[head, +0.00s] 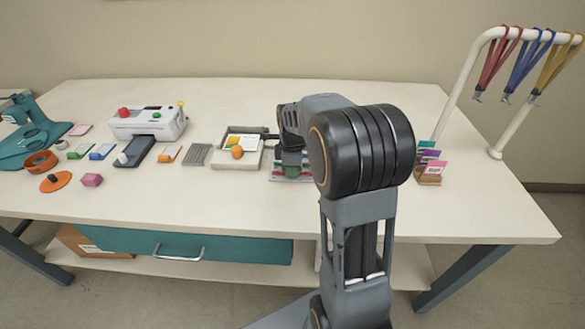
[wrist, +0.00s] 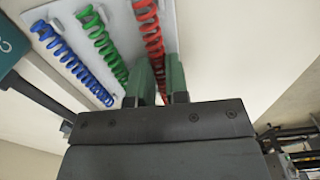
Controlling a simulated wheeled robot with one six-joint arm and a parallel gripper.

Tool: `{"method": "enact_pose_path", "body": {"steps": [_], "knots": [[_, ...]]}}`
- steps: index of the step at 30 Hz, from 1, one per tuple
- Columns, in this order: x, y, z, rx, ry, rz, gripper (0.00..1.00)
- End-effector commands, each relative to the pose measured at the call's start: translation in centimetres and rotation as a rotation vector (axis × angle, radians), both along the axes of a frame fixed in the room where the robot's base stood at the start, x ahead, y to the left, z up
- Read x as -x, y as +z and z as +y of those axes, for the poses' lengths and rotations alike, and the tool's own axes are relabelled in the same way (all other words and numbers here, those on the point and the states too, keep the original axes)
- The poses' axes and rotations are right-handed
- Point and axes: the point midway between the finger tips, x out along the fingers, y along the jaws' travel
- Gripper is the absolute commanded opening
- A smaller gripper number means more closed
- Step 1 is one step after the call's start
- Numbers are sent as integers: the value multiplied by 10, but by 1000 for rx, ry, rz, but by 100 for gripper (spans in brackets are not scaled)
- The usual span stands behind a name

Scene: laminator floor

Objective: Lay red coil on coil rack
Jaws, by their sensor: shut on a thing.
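My gripper (wrist: 158,88) is shut on the red coil (wrist: 150,35), whose near end sits between the green fingers in the wrist view. The red coil stretches away over the pale coil rack (wrist: 122,18), beside the green coil (wrist: 104,46) and roughly in line with it. The blue coil (wrist: 70,60) lies further left on the rack. I cannot tell whether the red coil touches the rack. In the head view, my gripper (head: 292,168) is low over the coil rack (head: 278,178), and my arm hides most of the rack and the coils.
A shallow tray (head: 222,163) with an orange knob-like thing stands just left of the rack. A laminator (head: 148,122) is further left. Small colored packs (head: 431,172) stand right of my arm, and a white rail (head: 457,85) with hanging straps is at the right. The front table strip is clear.

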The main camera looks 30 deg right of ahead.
Motion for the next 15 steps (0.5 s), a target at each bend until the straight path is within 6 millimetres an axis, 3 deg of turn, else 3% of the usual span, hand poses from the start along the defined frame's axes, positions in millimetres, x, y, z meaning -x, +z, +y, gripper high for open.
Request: {"method": "enact_pose_path", "body": {"steps": [11, 12, 15], "knots": [[0, 0, 0, 0, 0, 0, 0], [0, 0, 0, 0, 0, 0, 16], [0, 0, 0, 0, 0, 0, 25]]}}
